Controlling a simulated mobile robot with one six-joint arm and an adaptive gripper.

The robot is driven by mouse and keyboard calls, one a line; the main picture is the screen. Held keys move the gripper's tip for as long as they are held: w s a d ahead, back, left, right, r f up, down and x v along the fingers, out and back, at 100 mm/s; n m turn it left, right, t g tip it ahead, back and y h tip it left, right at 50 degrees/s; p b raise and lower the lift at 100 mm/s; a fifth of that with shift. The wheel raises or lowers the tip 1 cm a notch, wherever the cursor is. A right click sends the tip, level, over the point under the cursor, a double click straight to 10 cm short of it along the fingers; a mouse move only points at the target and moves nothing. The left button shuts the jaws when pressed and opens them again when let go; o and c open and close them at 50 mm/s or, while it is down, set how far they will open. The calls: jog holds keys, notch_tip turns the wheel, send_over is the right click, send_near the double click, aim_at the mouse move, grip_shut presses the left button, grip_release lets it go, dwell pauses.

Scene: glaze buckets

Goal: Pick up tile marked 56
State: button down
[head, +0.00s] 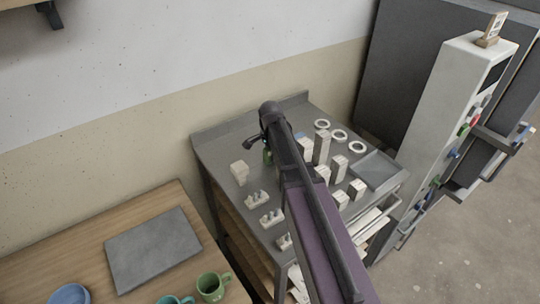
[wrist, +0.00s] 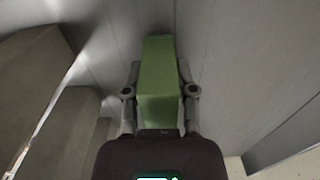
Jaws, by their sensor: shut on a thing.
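A green, block-shaped tile (wrist: 158,85) stands between the two fingers of my gripper (wrist: 160,92) in the wrist view, and the fingers are shut on its sides. No number can be read on it. In the head view my gripper (head: 262,145) is over the back part of the grey metal table (head: 222,142), and a bit of the green tile (head: 267,157) shows below it. My arm hides much of the table's middle. Whether the tile touches the table cannot be told.
Pale blocks and stacks (head: 321,146) stand to the right of my arm, with white rings (head: 339,136) behind. A pale block (head: 239,173) and small pronged pieces (head: 257,199) stand to the left. A grey tray (head: 380,169) lies at the right. A tall panel (head: 446,120) stands beyond.

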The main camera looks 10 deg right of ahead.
jog(key=shift+r+p, duration=4.6)
jog(key=shift+r, duration=0.15)
